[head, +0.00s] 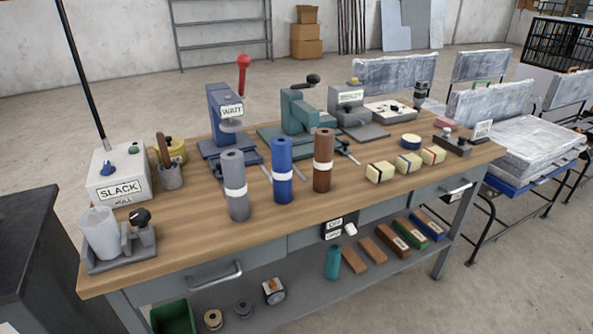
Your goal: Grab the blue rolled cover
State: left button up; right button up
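The blue rolled cover (283,173) stands upright on the wooden workbench, with a white band around its middle. A grey rolled cover (237,199) stands to its left and a brown rolled cover (323,148) to its right, both upright with white bands. The three stand apart in a row near the front middle of the bench. Neither of my grippers shows in the head view.
The workbench (200,240) has bare wood in front of the rolls. Behind them stand a blue press (226,110) marked WAIT and a green machine (297,115). Small banded blocks (380,172) lie to the right. A SLACK box (118,180) stands left.

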aim_at(280, 146)
jog(key=z, duration=0.7)
jog(key=i, duration=0.5)
jog(key=u, duration=1.9)
